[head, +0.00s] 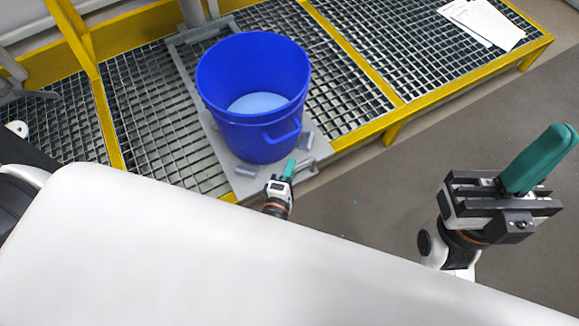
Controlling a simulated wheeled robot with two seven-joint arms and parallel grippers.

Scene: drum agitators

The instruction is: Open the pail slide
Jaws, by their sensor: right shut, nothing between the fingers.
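The pail slide (246,185) is a grey plate set in the steel grating, with its front end at the yellow platform edge. A blue pail (254,128) stands upright on it and hides its middle. The pail is open at the top, with a handle facing the front and a pale blue surface inside. My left gripper (289,168) is beside the slide's front end, just below the pail. It is too small to tell whether its teal fingers are apart or touch the slide. My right gripper (540,158) is at the far right over the floor, with its teal fingers shut and empty.
A yellow-framed grating platform (347,100) surrounds the slide. White papers (482,22) lie on its right part. A yellow post (78,38) rises at the left. Grey floor (375,190) is clear between my grippers. My own white body covers the bottom of the view.

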